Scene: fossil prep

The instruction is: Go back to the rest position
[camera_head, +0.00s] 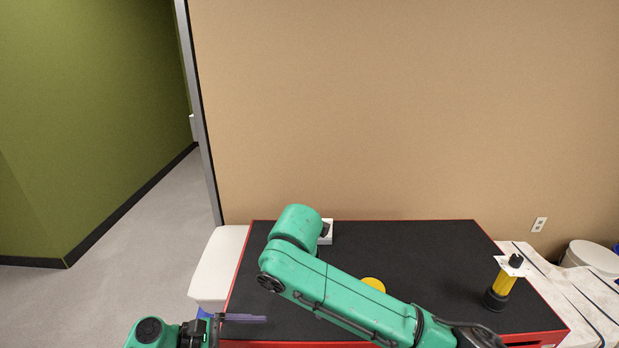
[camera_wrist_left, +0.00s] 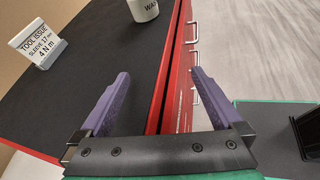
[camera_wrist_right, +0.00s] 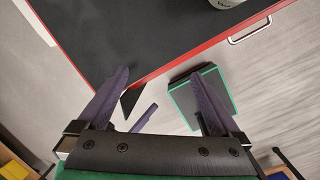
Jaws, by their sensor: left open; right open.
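My left gripper (camera_head: 243,319) is low at the left in the head view, by the front left corner of the black-topped bench (camera_head: 420,245). Its purple fingers stand apart and empty in the left wrist view (camera_wrist_left: 160,73), near the bench's red edge. My right gripper's fingers are also apart and empty in the right wrist view (camera_wrist_right: 160,88), near the red front edge. In the head view my right arm's green links cross over the bench; I cannot make out its fingers there.
A black-and-yellow tool (camera_head: 503,284) with a white card stands at the right. A sign reading "TOOL ISSUE" (camera_wrist_left: 42,43) and a white mug (camera_wrist_left: 143,9) stand on the bench. A yellow disc (camera_head: 374,284) is partly hidden by my arm. Drawer handles (camera_wrist_left: 197,86) project from the red front.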

